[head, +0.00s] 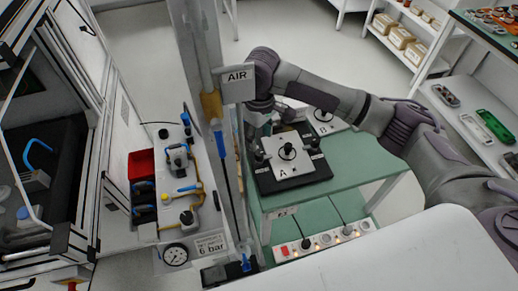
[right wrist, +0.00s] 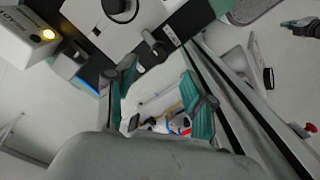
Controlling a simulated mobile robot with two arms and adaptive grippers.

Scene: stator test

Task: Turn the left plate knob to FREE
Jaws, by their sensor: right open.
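The white plate marked A (head: 298,168) lies on a black base (head: 310,178) on the green table, with a black knob (head: 287,151) at its middle. A dark left plate knob (head: 261,157) stands at its left edge, partly hidden. My right gripper (head: 257,131) hangs just above and behind that edge. In the right wrist view, my right gripper (right wrist: 166,98) is open, with nothing between its fingers. A black knob (right wrist: 153,51) stands beyond the fingertips, apart from them, near the white plate's edge (right wrist: 135,28). Its lettering cannot be read. My left gripper is not in view.
A post with an AIR sign (head: 237,77) stands close left of my right gripper. A second plate (head: 322,122) lies behind. A pressure gauge (head: 176,255) is at lower left.

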